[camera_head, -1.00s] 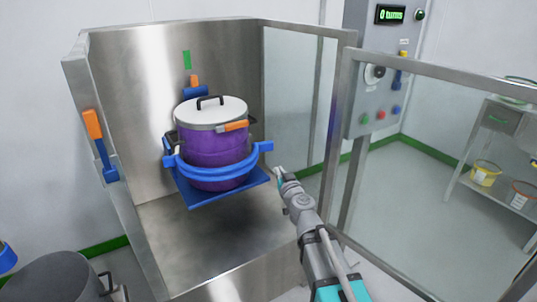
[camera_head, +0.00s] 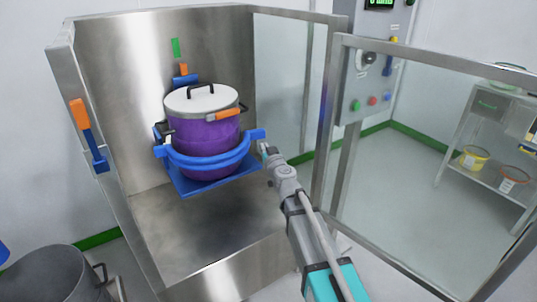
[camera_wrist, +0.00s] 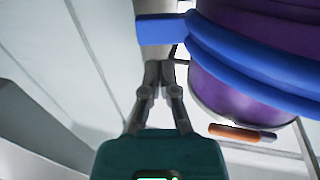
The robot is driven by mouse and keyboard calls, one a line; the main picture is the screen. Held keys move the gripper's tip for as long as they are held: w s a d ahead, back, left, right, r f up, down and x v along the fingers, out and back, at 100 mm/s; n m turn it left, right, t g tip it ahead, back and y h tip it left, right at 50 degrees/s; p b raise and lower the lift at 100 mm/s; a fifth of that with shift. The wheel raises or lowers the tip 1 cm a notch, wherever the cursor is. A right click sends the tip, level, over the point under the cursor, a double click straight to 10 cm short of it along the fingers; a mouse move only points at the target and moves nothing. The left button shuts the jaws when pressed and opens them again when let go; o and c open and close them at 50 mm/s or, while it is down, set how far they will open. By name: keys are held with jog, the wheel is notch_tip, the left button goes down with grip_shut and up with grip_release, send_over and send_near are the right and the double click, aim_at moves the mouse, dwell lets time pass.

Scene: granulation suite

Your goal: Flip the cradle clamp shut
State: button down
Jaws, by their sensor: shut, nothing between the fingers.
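The blue cradle clamp (camera_head: 205,160) curves across the front of a purple drum (camera_head: 205,133) with a white lid. I cannot tell whether it is latched. Its right end tab (camera_head: 258,134) sticks out towards my gripper (camera_head: 264,147). The drum stands on a blue cradle plate (camera_head: 205,188). In the wrist view the clamp band (camera_wrist: 250,70) and its tab (camera_wrist: 160,29) lie just beyond my gripper (camera_wrist: 158,66). My fingers are shut and empty, close to the tab. I cannot tell whether they touch it.
A steel enclosure (camera_head: 110,130) surrounds the drum, with a framed glass door (camera_head: 420,150) open at right. An orange-and-blue lever (camera_head: 88,135) is on its left edge. A control panel (camera_head: 368,75) stands behind. A grey bin (camera_head: 50,278) is at lower left.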

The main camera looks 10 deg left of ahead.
aim_at(257, 136)
jog(key=x, duration=0.6)
jog(key=shift+w+a, duration=0.15)
jog(key=shift+a, duration=0.05)
